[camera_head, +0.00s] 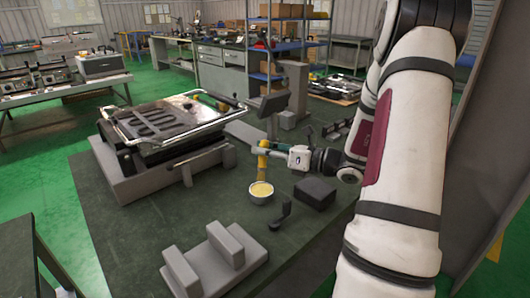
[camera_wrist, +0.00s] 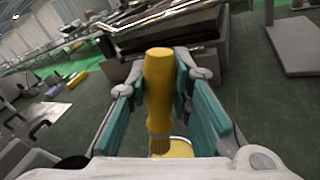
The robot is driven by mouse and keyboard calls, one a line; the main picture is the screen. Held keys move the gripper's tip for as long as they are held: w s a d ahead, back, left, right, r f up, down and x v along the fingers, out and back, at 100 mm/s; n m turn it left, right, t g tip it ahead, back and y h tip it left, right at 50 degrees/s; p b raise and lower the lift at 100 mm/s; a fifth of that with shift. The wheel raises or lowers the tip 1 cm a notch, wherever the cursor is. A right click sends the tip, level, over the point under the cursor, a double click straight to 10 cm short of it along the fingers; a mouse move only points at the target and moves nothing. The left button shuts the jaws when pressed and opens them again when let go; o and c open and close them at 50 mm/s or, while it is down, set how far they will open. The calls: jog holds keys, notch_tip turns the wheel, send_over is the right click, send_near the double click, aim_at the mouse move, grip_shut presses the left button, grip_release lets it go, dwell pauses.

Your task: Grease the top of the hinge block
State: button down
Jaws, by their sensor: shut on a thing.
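My gripper (camera_head: 268,148) is shut on a yellow brush (camera_head: 262,165), held upright over the workbench. In the wrist view the brush (camera_wrist: 158,85) stands between the teal finger pads of my gripper (camera_wrist: 168,95), bristles down. A small bowl of yellow grease (camera_head: 261,191) sits directly below the brush. Its yellow contents also show in the wrist view (camera_wrist: 180,148), behind the bristles. I cannot tell whether the bristles touch the grease. I cannot tell for sure which part is the hinge block; a dark block (camera_head: 315,192) lies right of the bowl.
A metal-framed heating unit (camera_head: 160,125) stands on grey supports at the back left. A grey two-post stand (camera_head: 214,262) is at the front, and a small dark bracket (camera_head: 281,214) stands beside the bowl. The green benchtop (camera_head: 115,225) is clear at front left.

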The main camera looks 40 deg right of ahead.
jog(key=shift+r+p, duration=1.4)
jog(key=shift+r, duration=0.45)
